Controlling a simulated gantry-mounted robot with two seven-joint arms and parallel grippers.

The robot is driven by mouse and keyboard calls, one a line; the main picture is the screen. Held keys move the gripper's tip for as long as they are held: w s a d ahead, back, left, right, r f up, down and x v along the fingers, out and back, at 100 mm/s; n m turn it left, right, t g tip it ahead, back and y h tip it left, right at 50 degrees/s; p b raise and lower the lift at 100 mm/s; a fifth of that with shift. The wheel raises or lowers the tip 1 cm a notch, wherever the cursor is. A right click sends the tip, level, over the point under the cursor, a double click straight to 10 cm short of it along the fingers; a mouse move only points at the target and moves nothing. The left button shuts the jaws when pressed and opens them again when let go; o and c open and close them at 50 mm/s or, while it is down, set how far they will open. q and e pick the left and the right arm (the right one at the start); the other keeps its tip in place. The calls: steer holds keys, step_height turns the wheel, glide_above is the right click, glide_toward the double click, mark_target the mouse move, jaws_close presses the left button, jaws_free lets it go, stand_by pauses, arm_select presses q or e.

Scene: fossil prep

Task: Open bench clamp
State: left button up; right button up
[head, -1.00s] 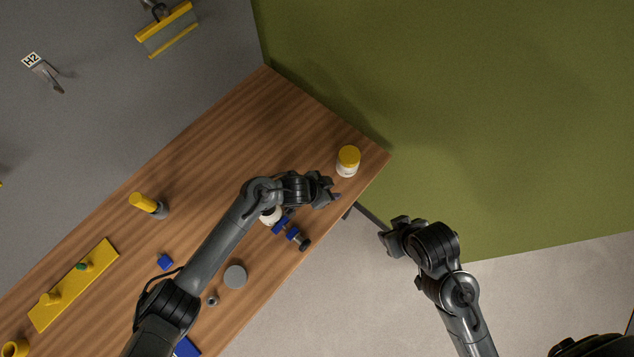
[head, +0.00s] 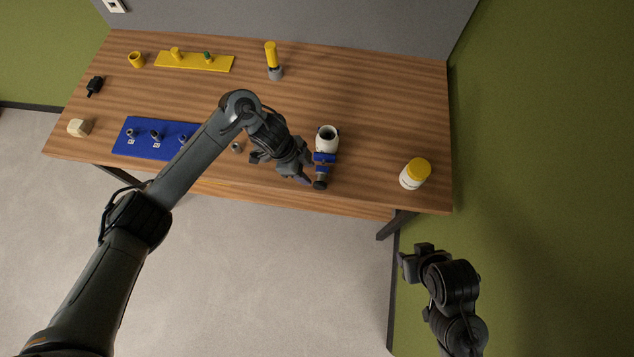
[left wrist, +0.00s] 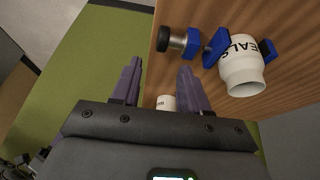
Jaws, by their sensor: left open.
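The bench clamp (head: 324,158) is blue with a dark round knob (head: 320,184) at the table's front edge. Its jaws sit around a white open-topped jar (head: 327,134). In the left wrist view the clamp (left wrist: 216,47) is at upper right, its knob (left wrist: 177,40) pointing left, and the white jar (left wrist: 242,72) bears dark lettering. My left gripper (head: 300,176) is just left of the knob in the head view. It is open and holds nothing; its fingers (left wrist: 160,68) are apart from the knob. My right gripper (head: 410,258) hangs off the table's right front; its jaw state is unclear.
A white jar with yellow lid (head: 414,173) stands right of the clamp. Bare wood lies behind the clamp.

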mark_target(319, 183)
arm_select(q)
steer(key=b+x, duration=0.1)
steer(key=x, duration=0.9)
steer(key=shift+w+d+f, duration=0.15)
steer(key=shift+d, duration=0.1)
steer(key=shift+b, duration=0.3)
jaws_close()
